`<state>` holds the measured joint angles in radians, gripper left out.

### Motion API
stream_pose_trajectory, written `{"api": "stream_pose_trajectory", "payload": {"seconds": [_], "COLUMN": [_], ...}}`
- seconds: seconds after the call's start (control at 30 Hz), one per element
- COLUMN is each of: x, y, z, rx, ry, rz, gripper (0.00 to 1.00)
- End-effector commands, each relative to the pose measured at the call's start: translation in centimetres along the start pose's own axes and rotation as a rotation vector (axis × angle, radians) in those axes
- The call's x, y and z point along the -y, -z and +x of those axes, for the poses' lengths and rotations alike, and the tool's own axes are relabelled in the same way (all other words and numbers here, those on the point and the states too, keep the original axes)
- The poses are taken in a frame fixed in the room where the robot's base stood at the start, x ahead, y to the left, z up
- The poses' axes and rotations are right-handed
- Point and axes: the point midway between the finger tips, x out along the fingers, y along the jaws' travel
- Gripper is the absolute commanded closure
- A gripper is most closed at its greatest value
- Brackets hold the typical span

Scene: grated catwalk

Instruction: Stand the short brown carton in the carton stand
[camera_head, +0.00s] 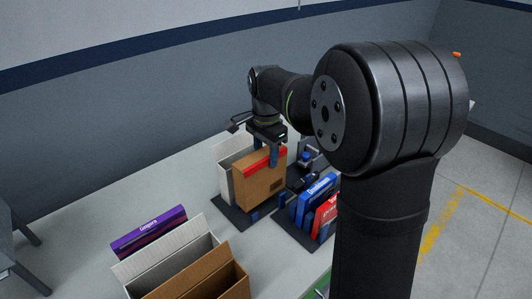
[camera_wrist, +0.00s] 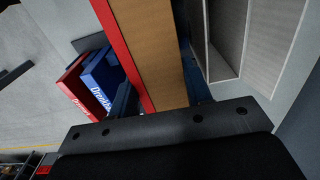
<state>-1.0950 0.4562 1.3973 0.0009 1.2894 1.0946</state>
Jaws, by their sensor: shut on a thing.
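The brown carton (camera_head: 260,187) with a red edge is upright in my gripper (camera_head: 272,156), which is shut on its upper part. In the wrist view the brown carton (camera_wrist: 150,55) fills the middle, between the fingers. The carton stand (camera_head: 231,216) is a dark base with blue posts. The carton is over or in this stand, just right of an open whitish carton (camera_head: 226,176). I cannot tell whether its bottom touches the base.
A second dark base to the right holds a blue box (camera_head: 316,197) and a red box (camera_head: 325,217). A purple box (camera_head: 148,230) and open cartons (camera_head: 165,262) are at the front left. The table between them and the stand is clear.

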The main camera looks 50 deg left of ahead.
Motion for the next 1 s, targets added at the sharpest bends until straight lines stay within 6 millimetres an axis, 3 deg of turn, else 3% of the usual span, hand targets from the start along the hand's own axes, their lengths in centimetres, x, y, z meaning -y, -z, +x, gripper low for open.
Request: {"api": "stream_pose_trajectory", "payload": {"seconds": [0.33,1.0], "x": [0.0,0.0], "y": [0.0,0.0], "z": [0.1,2.8], "rx": [0.000,0.000], "ry": [0.000,0.000], "rz": [0.000,0.000], "gripper": [0.90,0.90]}}
